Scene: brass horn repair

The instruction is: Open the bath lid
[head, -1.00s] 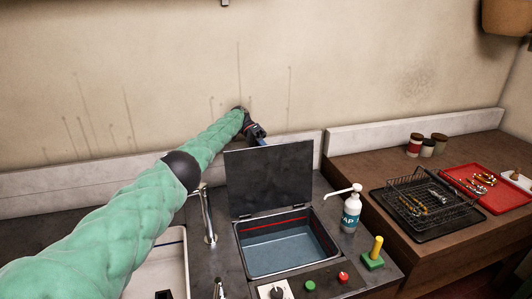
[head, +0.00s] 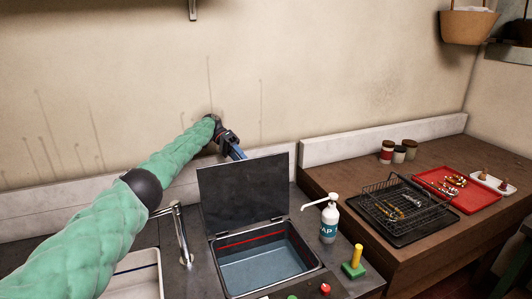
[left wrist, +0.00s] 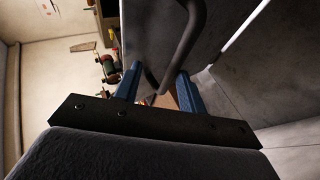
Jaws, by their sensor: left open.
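The bath lid (head: 245,188) is a dark flat panel standing raised, hinged at the back of the bath (head: 262,262), which is uncovered and holds bluish liquid with a red line along its inner wall. My right gripper is not in view.
A tap (head: 181,235) stands left of the bath. A white pump bottle (head: 329,222) and a green block with a yellow peg (head: 354,263) stand on its right. A wire basket (head: 395,198) and red tray (head: 455,188) are on the wooden counter. The wall is close behind.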

